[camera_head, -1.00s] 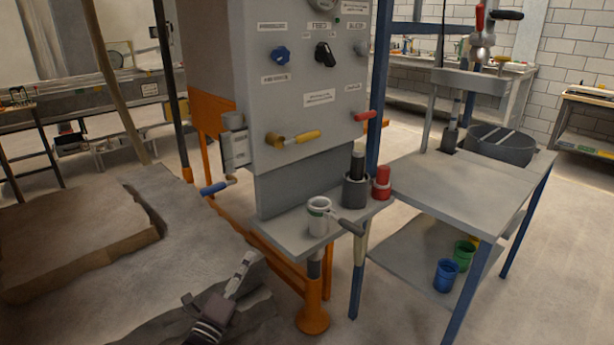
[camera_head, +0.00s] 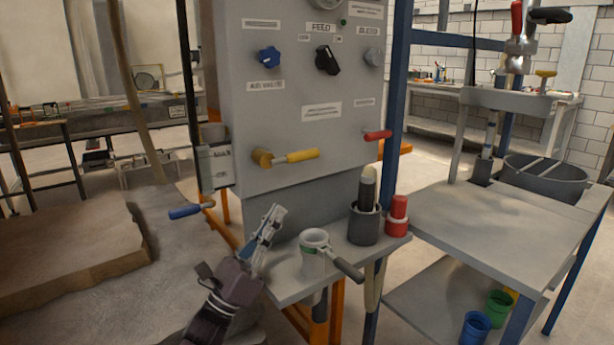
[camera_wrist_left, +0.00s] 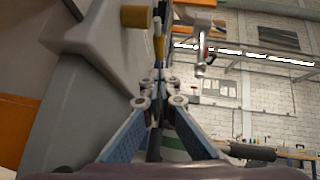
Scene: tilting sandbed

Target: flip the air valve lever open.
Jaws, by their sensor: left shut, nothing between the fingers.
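A lever with a yellow handle (camera_head: 303,155) on a brass body (camera_head: 262,158) sits on the lower front of the grey panel, its handle pointing right and nearly level. I take it for the air valve lever, but the labels are too blurred to confirm this. My left gripper (camera_head: 272,215) is shut and empty, pointing up, below the lever and apart from it. In the left wrist view, the closed fingertips (camera_wrist_left: 160,80) point toward the brass body (camera_wrist_left: 137,16) and yellow handle (camera_wrist_left: 158,46). My right gripper is not in view.
On the shelf below stand a cup with a dark handle (camera_head: 314,260), a dark holder (camera_head: 363,225) and a red object (camera_head: 397,215). A sand bed lies left.

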